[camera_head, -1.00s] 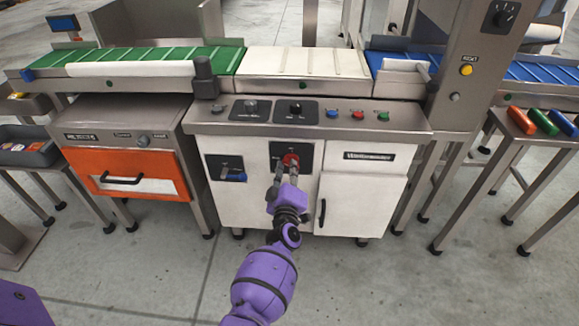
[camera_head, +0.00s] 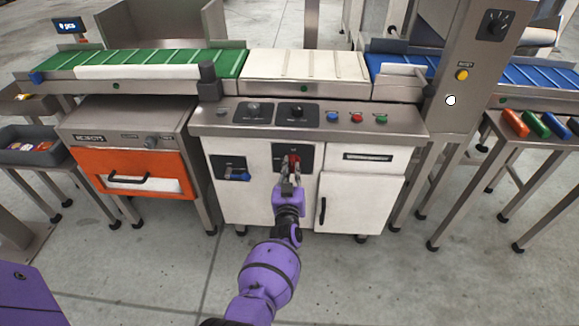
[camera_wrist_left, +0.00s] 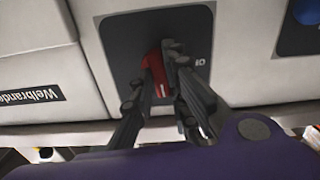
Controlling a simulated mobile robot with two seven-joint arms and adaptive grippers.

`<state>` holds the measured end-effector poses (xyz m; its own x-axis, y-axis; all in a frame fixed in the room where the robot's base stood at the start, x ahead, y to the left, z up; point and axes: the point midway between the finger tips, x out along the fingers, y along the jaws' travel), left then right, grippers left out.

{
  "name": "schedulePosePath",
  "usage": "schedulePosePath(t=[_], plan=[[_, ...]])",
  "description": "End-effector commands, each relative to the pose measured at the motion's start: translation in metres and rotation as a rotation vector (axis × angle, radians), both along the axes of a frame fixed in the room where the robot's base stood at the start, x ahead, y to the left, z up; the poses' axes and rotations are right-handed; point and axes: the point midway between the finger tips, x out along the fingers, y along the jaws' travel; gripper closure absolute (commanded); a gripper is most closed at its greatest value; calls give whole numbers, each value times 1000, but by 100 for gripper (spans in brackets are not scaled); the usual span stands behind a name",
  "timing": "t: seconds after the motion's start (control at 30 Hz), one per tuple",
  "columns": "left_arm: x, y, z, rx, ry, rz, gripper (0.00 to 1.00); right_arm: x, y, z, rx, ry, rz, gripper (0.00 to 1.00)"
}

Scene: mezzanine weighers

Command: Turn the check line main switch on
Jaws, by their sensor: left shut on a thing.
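The red switch handle (camera_head: 294,160) sits on a dark plate (camera_head: 279,153) on the white cabinet front below the conveyor. My left gripper (camera_head: 289,168) is shut on the red handle and partly covers it. In the left wrist view, the red handle (camera_wrist_left: 155,72) is between the dark fingers (camera_wrist_left: 163,75) and stands nearly upright, slightly tilted, in front of the dark plate. Part of a light marking shows beside the fingers. The left display (camera_head: 66,25) reads "0 pcs", and a round lamp (camera_head: 450,100) on the steel column is white. My right gripper is not in view.
A second dark plate with a blue handle (camera_head: 238,176) is left of the red one. A cabinet door (camera_head: 356,203) with a black pull is to the right. An orange-fronted unit (camera_head: 133,172) stands left. Above is a panel with knobs and coloured buttons (camera_head: 357,118).

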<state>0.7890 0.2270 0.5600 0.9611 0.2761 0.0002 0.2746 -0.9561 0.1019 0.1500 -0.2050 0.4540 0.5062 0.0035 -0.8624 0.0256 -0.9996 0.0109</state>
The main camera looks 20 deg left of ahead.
Motion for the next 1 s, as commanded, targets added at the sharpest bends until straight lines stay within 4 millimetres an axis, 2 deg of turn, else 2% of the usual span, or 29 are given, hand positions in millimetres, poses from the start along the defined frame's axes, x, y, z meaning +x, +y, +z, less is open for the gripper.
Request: schedulePosePath(t=[0.3, 0.8, 0.83, 0.93, 1.0], plan=[[0, 0, -1, 98, 29, 1, 100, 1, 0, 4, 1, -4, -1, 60], [0, -1, -1, 114, 35, 0, 100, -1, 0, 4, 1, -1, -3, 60], [0, 0, -1, 114, 35, 0, 83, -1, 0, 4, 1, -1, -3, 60], [0, -1, -1, 114, 35, 0, 70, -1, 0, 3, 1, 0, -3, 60], [0, 0, 0, 113, 34, 0, 67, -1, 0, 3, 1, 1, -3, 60]])
